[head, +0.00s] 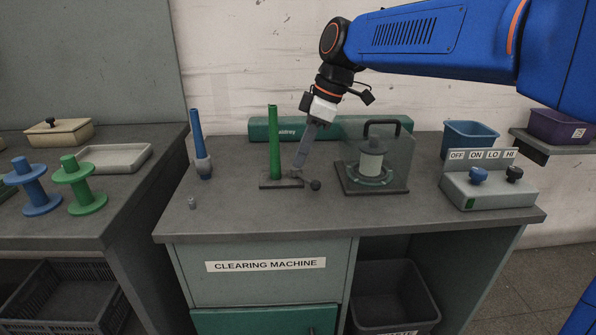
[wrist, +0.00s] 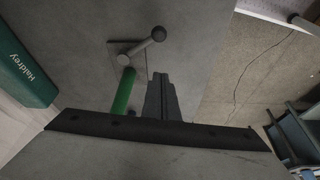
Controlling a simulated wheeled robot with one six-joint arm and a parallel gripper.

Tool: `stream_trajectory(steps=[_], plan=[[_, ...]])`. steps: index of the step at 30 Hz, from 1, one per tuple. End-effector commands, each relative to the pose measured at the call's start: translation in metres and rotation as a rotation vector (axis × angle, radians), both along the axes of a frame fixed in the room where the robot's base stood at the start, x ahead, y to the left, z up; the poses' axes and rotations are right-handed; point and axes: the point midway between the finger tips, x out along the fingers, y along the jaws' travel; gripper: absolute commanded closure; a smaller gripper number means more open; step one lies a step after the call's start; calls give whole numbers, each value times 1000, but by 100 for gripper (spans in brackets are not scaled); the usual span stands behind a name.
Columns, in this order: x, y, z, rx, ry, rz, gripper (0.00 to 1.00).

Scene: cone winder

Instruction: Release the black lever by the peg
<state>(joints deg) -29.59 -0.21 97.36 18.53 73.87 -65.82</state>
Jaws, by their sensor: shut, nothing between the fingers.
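The green peg (head: 274,142) stands upright on a small dark base plate (head: 268,185) on the bench; in the wrist view it shows left of my fingers (wrist: 124,92). The black lever (head: 315,185) lies low at the right of the peg, its ball end pointing right and toward the front. In the wrist view the lever (wrist: 158,34) runs from a round pivot by the peg to its ball. My gripper (head: 298,170) points down just right of the peg, shut and empty. In the wrist view its fingertips (wrist: 160,76) appear apart from the lever; contact cannot be told from the head view.
A guarded spindle (head: 371,160) with a black handle stands close on the right, and a switch box (head: 490,187) farther right. A green Haldrey case (head: 340,126) lies behind. The bench front is mostly clear.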

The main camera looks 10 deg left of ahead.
Motion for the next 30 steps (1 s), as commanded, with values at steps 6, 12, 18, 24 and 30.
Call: stream_trajectory(steps=[6, 12, 18, 24, 30], plan=[[5, -11, 31, 1, -2, -1, 100], [5, -14, 41, 0, 0, 0, 100], [5, -14, 42, 0, 0, 0, 100], [4, -18, 42, -1, -1, -10, 100], [-11, -62, 36, -14, 0, -163, 100]])
